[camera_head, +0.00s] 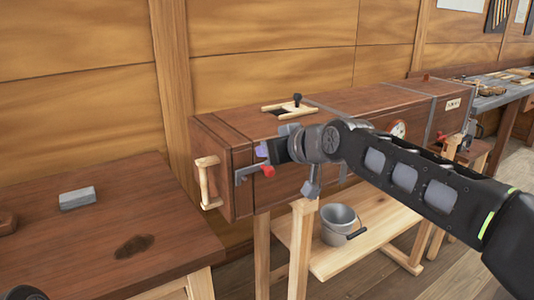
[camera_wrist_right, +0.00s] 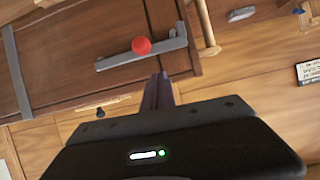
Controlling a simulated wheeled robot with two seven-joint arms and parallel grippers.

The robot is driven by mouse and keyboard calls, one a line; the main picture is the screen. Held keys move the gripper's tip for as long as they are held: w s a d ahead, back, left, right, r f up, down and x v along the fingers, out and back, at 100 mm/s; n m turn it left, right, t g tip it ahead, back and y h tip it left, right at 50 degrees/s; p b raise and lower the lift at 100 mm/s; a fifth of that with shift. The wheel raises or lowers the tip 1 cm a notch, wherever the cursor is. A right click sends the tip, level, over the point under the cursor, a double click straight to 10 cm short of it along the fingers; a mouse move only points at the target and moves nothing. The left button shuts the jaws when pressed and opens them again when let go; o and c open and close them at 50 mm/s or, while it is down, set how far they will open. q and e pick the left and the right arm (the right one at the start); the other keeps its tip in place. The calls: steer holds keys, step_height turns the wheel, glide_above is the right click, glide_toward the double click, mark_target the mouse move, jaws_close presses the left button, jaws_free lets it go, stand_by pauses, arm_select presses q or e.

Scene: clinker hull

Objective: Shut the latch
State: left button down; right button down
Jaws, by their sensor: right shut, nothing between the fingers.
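The latch (camera_head: 250,173) is a grey metal bar with a red knob (camera_head: 268,171), on the front of a long brown wooden box (camera_head: 330,125) near its left end. In the right wrist view the latch bar (camera_wrist_right: 115,61) lies slantwise, with the red knob (camera_wrist_right: 141,46) on it and a short upturned piece at its right end. I cannot tell whether the bar is seated. My right gripper (camera_head: 262,151) is shut and empty, close to the latch just above the knob; its fingers also show in the wrist view (camera_wrist_right: 158,88), apart from the knob.
A pale wooden handle (camera_head: 206,183) sticks out from the box's left end. A brown table (camera_head: 100,225) with a grey block (camera_head: 77,198) stands at left. A metal bucket (camera_head: 340,224) stands on the shelf below the box. A wooden wall is behind.

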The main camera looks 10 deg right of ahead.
arm_select(q)
steer(key=shift+a+f+b, duration=0.15)
steer(key=shift+b, duration=0.55)
arm_select(e)
steer(key=a+r+v, duration=0.1)
steer(key=v, duration=0.9)
steer(key=shift+a, duration=0.15)
